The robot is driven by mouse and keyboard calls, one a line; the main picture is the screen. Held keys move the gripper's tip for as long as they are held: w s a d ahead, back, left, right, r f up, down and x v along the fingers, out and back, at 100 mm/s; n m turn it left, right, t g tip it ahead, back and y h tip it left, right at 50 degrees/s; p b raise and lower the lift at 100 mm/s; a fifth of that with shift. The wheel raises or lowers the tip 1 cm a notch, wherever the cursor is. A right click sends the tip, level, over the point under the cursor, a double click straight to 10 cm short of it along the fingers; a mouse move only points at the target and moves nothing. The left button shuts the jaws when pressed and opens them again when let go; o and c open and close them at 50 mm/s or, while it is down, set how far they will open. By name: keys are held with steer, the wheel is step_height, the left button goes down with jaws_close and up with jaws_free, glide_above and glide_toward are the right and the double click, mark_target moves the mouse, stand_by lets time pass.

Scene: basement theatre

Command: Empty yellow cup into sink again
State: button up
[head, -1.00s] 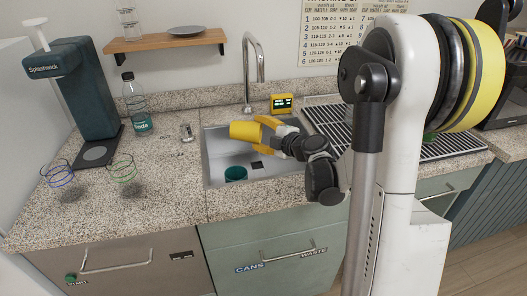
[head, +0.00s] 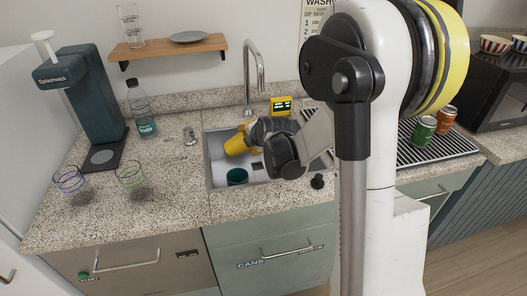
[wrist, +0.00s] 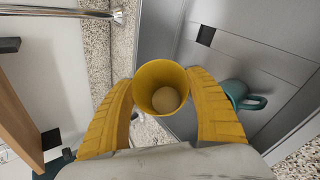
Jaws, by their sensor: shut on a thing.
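The yellow cup (head: 235,146) is tilted over the sink (head: 214,174), with its left end lower in the head view. My gripper (head: 247,139) is shut on it. In the wrist view my gripper's yellow fingers (wrist: 161,78) sit on either side of the cup (wrist: 140,88), whose round mouth faces the camera. A pale disc shows inside the cup; I cannot tell whether it is the bottom or liquid. No falling stream is visible.
A teal mug (head: 237,177) stands in the sink below the cup. The faucet (head: 247,85) rises behind.

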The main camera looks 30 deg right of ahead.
mark_target(231, 140)
steer(key=shift+w+a+f+n+g+h, duration=0.4)
steer(key=shift+a+n+g+h, duration=0.2)
steer(key=shift+g+h, duration=0.2)
steer(key=w+a+g+h, duration=0.1)
steer(key=w+a+n+g+h, duration=0.1)
steer(key=w+a+n+h, duration=0.1)
steer(key=shift+w+a+f+g, duration=0.1)
steer(key=shift+a+f+g, duration=0.15)
steer(key=shift+a+g, duration=0.15)
steer(key=shift+w+a+f+n+g+h+b, duration=0.3)
steer(key=shift+w+a+g+h+b, duration=0.25)
steer(key=shift+h, duration=0.45)
steer(key=shift+s+a+r, duration=0.1)
